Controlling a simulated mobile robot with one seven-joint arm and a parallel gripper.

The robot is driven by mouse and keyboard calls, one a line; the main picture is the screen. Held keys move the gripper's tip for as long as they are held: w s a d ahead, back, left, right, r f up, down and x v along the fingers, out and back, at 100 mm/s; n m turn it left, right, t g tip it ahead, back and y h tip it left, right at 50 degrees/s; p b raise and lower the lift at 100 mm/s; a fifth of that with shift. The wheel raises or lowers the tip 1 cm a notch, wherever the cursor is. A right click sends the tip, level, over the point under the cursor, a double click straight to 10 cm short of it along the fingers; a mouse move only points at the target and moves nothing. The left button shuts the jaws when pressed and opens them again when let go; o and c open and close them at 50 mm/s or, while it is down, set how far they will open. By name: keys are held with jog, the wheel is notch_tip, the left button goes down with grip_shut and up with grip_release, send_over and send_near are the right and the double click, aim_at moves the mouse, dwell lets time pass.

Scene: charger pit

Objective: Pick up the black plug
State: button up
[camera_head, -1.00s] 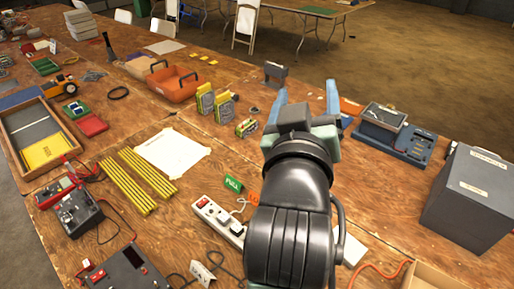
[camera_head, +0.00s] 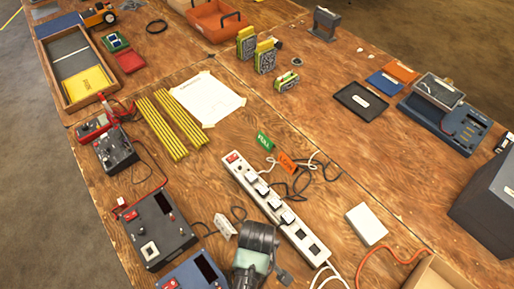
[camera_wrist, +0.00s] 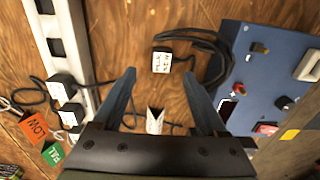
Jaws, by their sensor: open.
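In the wrist view, my gripper (camera_wrist: 159,75) is open above the wooden table, with its two fingers apart and nothing held between them. A dark cable end with a white lettered face or label (camera_wrist: 162,62) lies just beyond the fingertips, near the middle; it may be the black plug. A black cable loops from it to the right. In the head view, a small dark piece (camera_head: 283,278) lies right of my arm's end, perhaps the same plug. My fingers are mostly hidden there.
A white power strip (camera_head: 300,236) with several plugs or adapters lies alongside. A blue box (camera_wrist: 265,85) stands right in the wrist view. A folded white card (camera_wrist: 155,120) stands between the finger bases. Green (camera_head: 264,141) and orange (camera_head: 287,162) tags lie beyond the strip.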

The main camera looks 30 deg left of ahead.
jog(key=shift+s+f, duration=0.2)
jog(key=shift+f, duration=2.95)
grip_shut()
